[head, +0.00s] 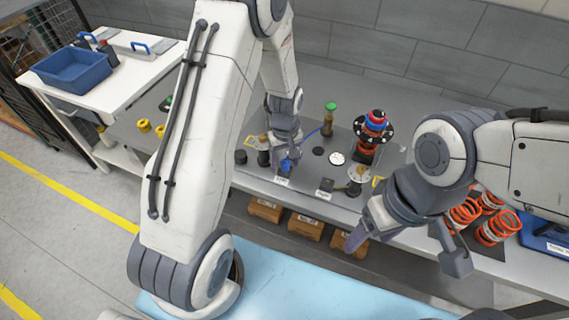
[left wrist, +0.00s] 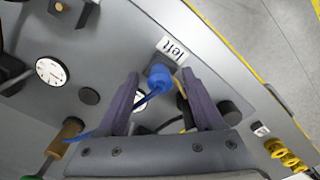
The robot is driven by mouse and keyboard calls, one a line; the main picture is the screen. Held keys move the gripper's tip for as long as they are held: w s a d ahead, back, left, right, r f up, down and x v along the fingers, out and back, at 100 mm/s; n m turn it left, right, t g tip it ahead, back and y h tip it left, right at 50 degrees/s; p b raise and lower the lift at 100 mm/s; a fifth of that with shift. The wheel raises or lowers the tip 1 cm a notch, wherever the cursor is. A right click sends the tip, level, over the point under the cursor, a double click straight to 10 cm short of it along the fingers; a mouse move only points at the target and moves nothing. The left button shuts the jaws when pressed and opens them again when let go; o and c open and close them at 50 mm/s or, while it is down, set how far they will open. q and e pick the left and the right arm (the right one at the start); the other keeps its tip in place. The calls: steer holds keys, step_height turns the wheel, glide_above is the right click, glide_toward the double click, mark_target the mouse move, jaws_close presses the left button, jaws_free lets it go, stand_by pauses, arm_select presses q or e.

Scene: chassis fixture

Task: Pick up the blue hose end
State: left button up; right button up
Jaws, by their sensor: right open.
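The blue hose end (left wrist: 159,78) shows in the left wrist view between the tips of my left gripper (left wrist: 160,74), beside a white label reading "left" (left wrist: 171,49). Its thin blue hose (left wrist: 105,128) runs to a brown fitting with a green end. My left gripper is open, with a gap on each side of the hose end. In the head view the hose end (head: 286,166) shows low at the tips of my left gripper (head: 284,158), partly hidden. My right gripper (head: 408,250) is open and empty in front of the bench edge.
On the grey bench (head: 240,183) stand a red and blue part stack (head: 374,128), a green-topped fitting (head: 329,118) and a round gauge (head: 337,158). Orange springs (head: 480,217) lie at the right. A blue bin (head: 73,70) sits on a white side table at the left.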

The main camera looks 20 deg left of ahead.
arm_select(q)
jaws_close()
steer(key=shift+r, duration=0.1)
